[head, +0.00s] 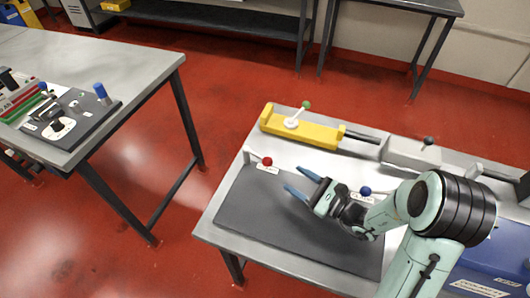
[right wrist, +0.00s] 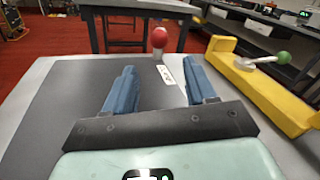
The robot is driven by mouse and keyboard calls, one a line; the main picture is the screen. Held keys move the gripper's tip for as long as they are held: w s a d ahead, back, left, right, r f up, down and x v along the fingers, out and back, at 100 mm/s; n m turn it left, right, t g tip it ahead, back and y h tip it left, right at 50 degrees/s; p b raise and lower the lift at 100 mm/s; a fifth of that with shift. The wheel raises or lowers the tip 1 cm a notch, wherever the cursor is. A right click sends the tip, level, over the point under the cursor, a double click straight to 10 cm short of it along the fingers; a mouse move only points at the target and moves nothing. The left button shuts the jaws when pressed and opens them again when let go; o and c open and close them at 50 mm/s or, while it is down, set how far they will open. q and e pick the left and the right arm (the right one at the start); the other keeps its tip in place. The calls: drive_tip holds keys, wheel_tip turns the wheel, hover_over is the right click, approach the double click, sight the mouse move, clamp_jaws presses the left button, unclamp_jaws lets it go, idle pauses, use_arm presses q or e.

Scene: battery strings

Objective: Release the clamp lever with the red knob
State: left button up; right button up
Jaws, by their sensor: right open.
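The red knob (head: 267,161) sits on a short light-coloured clamp lever at the left back edge of the dark mat on the near table. In the right wrist view the red knob (right wrist: 159,37) stands ahead, between the lines of the two fingers and beyond their tips. My right gripper (head: 297,180) is open and empty above the mat, to the right of the knob and apart from it. Its blue fingers (right wrist: 159,78) point toward the knob. My left gripper is not in view.
A blue knob (head: 365,191) is close to my right gripper. A yellow fixture (head: 318,136) with a green knob (head: 306,105) lies behind. The dark mat (head: 262,215) is otherwise bare. Another table (head: 120,55) with a panel stands left, across red floor.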

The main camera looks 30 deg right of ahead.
sight(261, 158)
drive_tip(key=shift+w+r, duration=0.1)
drive_tip(key=shift+w, duration=0.15)
drive_tip(key=x, duration=1.3)
drive_tip(key=shift+s+a+p, duration=0.15)
drive_tip(key=shift+p, duration=0.15)
clamp_jaws()
